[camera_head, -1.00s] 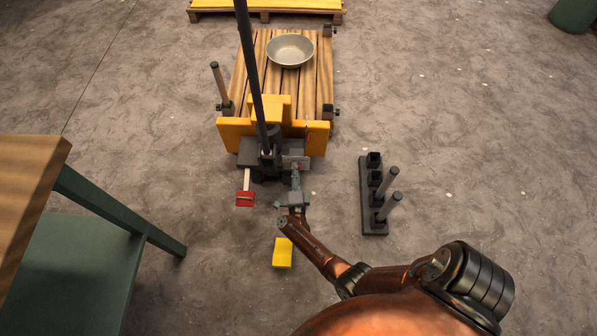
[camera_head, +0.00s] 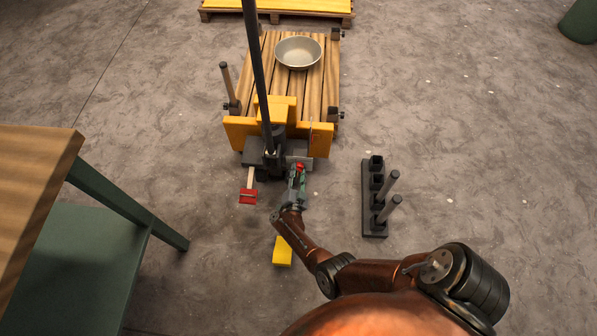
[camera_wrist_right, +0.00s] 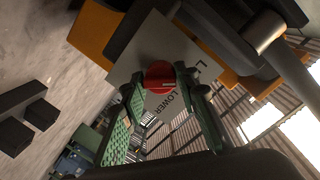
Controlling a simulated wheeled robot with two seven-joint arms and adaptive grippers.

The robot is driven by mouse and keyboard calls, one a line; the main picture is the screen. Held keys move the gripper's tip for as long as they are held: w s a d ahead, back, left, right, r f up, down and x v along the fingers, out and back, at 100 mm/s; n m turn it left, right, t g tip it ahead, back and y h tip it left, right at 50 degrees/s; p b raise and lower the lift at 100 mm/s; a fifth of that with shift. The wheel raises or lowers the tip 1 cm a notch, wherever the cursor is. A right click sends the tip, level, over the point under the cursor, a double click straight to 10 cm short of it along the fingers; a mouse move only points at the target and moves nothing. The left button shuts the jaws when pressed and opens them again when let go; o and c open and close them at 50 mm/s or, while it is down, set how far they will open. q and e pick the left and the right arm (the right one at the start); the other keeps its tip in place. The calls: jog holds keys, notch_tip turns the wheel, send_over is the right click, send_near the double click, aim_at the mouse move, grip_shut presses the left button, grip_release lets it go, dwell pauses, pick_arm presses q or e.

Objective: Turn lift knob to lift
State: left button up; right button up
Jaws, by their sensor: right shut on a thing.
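The red lift knob (camera_head: 300,167) is on the front of the yellow and dark-grey pallet truck (camera_head: 244,133). In the right wrist view the knob (camera_wrist_right: 159,77) sits between my fingers, in front of a pale plate (camera_wrist_right: 148,43) lettered "LOWER" and a partly hidden word starting with L. My right gripper (camera_head: 299,174) is shut on the knob, and its green-padded fingers (camera_wrist_right: 160,90) flank it. The knob's pointing direction is hard to tell. My left gripper is out of view.
A metal bowl (camera_head: 298,52) stands on the truck's wooden slats. A red pedal (camera_head: 248,196) is left of my gripper. A dark rack with posts (camera_head: 374,228) stands on the floor to the right. A table (camera_head: 40,170) fills the left edge. A yellow block (camera_head: 282,252) lies below.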

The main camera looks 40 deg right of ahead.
jog(key=shift+w+n, duration=0.15)
jog(key=shift+n, duration=0.25)
jog(key=o, duration=1.1)
